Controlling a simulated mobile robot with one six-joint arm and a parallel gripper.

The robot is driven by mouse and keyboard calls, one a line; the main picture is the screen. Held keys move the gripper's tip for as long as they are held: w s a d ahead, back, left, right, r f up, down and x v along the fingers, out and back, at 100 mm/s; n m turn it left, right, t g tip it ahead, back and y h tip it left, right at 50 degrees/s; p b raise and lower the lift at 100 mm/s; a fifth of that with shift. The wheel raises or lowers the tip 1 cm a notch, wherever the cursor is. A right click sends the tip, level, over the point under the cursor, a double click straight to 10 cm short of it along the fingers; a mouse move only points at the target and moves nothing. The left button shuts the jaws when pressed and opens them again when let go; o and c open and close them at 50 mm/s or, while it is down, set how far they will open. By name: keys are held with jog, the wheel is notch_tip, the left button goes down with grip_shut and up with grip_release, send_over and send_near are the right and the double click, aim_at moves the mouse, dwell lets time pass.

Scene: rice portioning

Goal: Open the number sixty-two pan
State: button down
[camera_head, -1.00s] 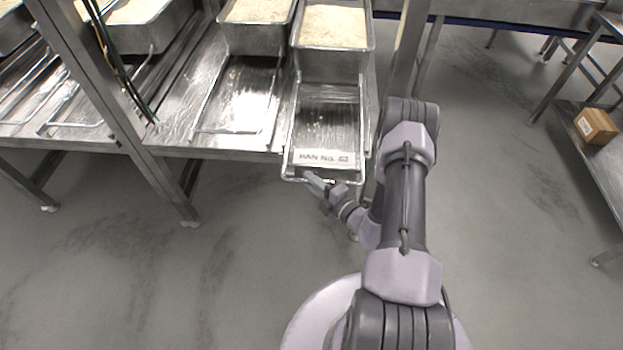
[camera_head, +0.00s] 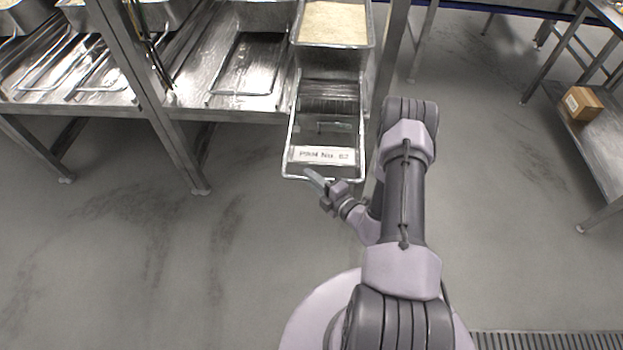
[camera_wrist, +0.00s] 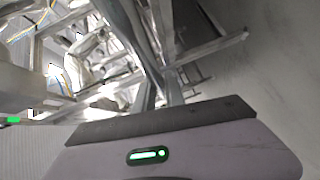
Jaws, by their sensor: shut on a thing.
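The number sixty-two pan (camera_head: 320,135) is a shiny metal tray with a white label (camera_head: 321,155) reading "PAN No. 62" near its front edge. It sticks out in front of the rack in the head view. A rice-filled metal bin (camera_head: 336,24) stands behind and above it. My gripper (camera_head: 312,178) is at the pan's front rim, shut on that rim. The wrist view shows mostly the grey gripper body (camera_wrist: 170,130); its fingertips and the held rim cannot be made out there.
The metal rack's upright post (camera_head: 128,90) stands to the left, with cables beside it. More trays (camera_head: 250,65) lie on the shelf to the left. A cardboard box (camera_head: 581,104) sits on a side shelf at the right. The grey floor around me is clear.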

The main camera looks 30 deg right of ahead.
jog(key=c, duration=1.4)
grip_release()
jog(key=shift+d, duration=0.1)
jog(key=p+v, duration=0.4)
jog(key=v, duration=1.3)
jog(key=shift+s, duration=0.2)
